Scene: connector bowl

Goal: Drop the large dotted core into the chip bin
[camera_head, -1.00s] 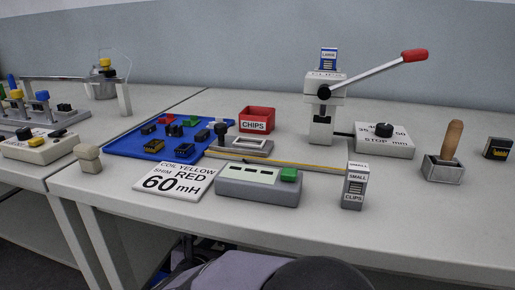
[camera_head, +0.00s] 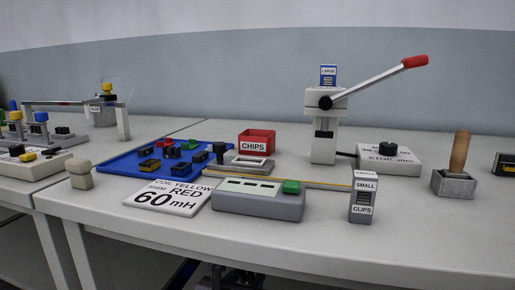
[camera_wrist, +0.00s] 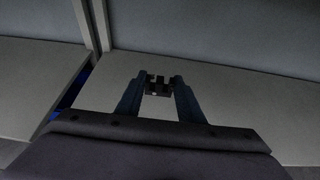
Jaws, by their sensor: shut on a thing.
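My gripper (camera_wrist: 159,79) shows in the wrist view, its two dark fingers shut on a small dark core (camera_wrist: 158,87) with pale marks. The marks are too small to read clearly as dots. Pale surface shows behind the held core. The head view does not show my gripper or the held core. The chip bin (camera_head: 254,147) is a red open box labelled CHIPS, standing at mid table in the head view. Its inside bottom is hidden by the front wall.
A blue tray (camera_head: 118,168) with several dark, red and green parts lies left of the bin. A lever press (camera_head: 323,135) stands to its right. A grey meter (camera_head: 258,202), a clips box (camera_head: 363,200) and a 60 mH card (camera_head: 198,200) are in front.

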